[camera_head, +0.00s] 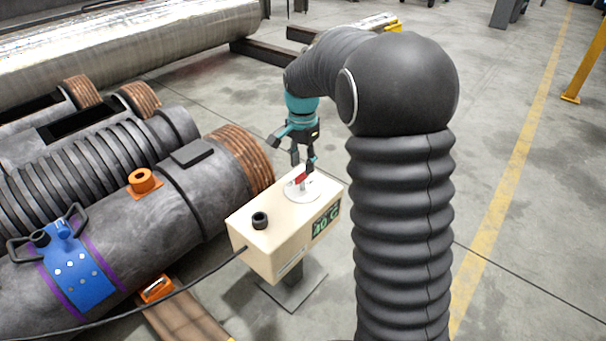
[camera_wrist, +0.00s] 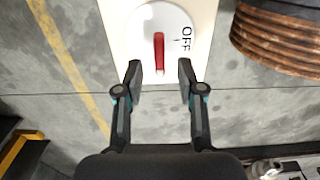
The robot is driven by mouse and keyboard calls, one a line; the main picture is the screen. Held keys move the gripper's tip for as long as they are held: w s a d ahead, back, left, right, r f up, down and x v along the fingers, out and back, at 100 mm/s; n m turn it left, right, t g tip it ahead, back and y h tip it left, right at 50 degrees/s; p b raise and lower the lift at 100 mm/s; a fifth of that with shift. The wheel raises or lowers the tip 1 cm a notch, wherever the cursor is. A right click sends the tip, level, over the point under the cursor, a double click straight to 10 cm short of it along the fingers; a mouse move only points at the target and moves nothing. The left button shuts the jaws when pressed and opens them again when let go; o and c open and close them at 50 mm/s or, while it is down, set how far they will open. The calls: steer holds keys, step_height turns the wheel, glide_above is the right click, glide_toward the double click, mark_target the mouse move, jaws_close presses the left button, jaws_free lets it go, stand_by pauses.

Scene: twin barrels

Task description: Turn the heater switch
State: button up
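The heater box (camera_head: 275,226) is cream-coloured, with a black knob (camera_head: 260,220) on top and a green display (camera_head: 326,222) on its side that seems to read 30 C. The heater switch is a red handle (camera_head: 301,179) on a round white dial at the box's far end. In the wrist view the red handle (camera_wrist: 159,53) points up and down the picture, with "OFF" printed to its right. My gripper (camera_head: 304,167) is above the dial, pointing down. In the wrist view its fingers (camera_wrist: 160,68) are spread, one each side of the handle's lower end, with gaps on both sides.
Large grey barrels (camera_head: 110,230) with a blue clamp (camera_head: 75,265) lie left of the box. A black cable (camera_head: 140,312) runs from the box to the left. A rusty ribbed barrel end (camera_wrist: 283,42) is close at the right in the wrist view. Open floor (camera_head: 500,200) lies to the right.

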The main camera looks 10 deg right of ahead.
mark_target(302, 173)
steer(key=shift+f, duration=1.7)
jaws_close()
